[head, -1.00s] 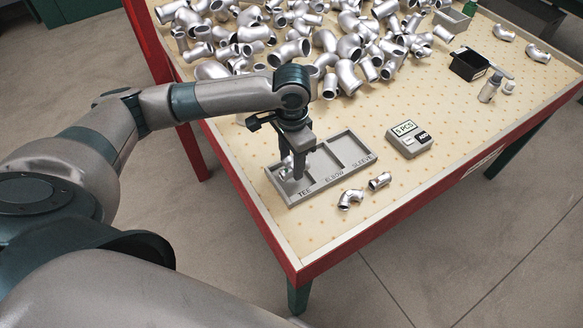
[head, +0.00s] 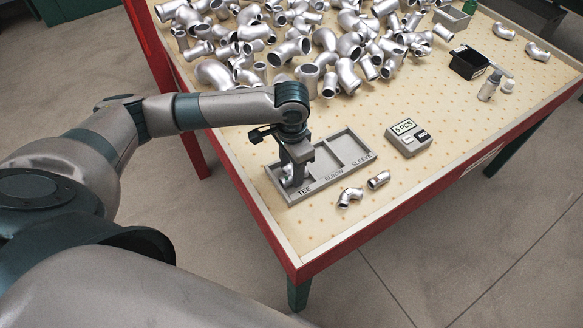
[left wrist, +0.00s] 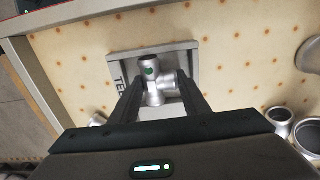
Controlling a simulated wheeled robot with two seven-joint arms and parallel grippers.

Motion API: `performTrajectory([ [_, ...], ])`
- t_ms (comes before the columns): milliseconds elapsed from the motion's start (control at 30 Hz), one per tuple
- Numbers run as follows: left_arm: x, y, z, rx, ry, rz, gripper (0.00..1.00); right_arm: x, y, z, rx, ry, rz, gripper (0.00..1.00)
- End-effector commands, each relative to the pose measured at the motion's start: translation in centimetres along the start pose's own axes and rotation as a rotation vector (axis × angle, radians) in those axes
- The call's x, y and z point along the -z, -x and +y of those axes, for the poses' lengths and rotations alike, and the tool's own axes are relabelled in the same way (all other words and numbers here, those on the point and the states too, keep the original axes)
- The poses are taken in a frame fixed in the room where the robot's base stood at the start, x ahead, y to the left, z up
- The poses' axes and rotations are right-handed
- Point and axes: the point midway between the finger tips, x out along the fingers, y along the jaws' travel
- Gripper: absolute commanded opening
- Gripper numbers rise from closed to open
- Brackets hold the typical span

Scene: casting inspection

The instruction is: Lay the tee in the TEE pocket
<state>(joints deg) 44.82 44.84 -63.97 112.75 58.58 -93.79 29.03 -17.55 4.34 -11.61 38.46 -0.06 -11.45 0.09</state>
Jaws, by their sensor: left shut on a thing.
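The tee (left wrist: 154,80) is a shiny metal fitting with a green dot, seen between the fingers of my left gripper (left wrist: 155,97) in the left wrist view. My left gripper is shut on it, and in the head view the gripper (head: 291,172) is at the TEE pocket, the left end of the grey tray (head: 331,182). The tee is partly hidden by the fingers there. I cannot tell whether it touches the pocket floor. The tray (left wrist: 197,62) also shows around the tee in the left wrist view. My right gripper is out of view.
An elbow (head: 349,197) and a sleeve (head: 378,180) lie on the table in front of the tray. A grey counter box (head: 407,140) reading 5 PCS stands to its right. A large pile of fittings (head: 290,50) covers the back. The front right of the table (head: 450,140) is clear.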

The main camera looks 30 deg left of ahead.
Motion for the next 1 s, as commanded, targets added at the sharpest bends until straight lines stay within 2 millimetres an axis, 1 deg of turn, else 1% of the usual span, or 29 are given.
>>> performTrajectory([
  [167,0.0,-0.1,0.0,0.000,0.000,0.001,0.06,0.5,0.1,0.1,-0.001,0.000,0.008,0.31],
  [200,0.0,-0.1,0.0,0.000,0.000,0.000,0.49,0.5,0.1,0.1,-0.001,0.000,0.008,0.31],
  [233,0.0,-0.1,0.0,0.000,0.000,0.000,0.56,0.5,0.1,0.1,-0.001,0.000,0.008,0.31],
  [267,0.0,-0.1,0.0,0.000,0.000,0.000,0.60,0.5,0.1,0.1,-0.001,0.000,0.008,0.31],
  [667,0.0,0.0,0.0,0.000,0.000,0.001,0.60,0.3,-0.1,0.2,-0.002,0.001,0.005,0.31],
  [867,0.1,1.6,-0.1,0.001,0.001,0.004,0.60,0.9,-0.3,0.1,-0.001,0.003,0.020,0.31],
  [1000,0.2,3.7,-0.1,0.001,0.000,0.005,0.60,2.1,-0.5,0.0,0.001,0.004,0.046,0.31],
])
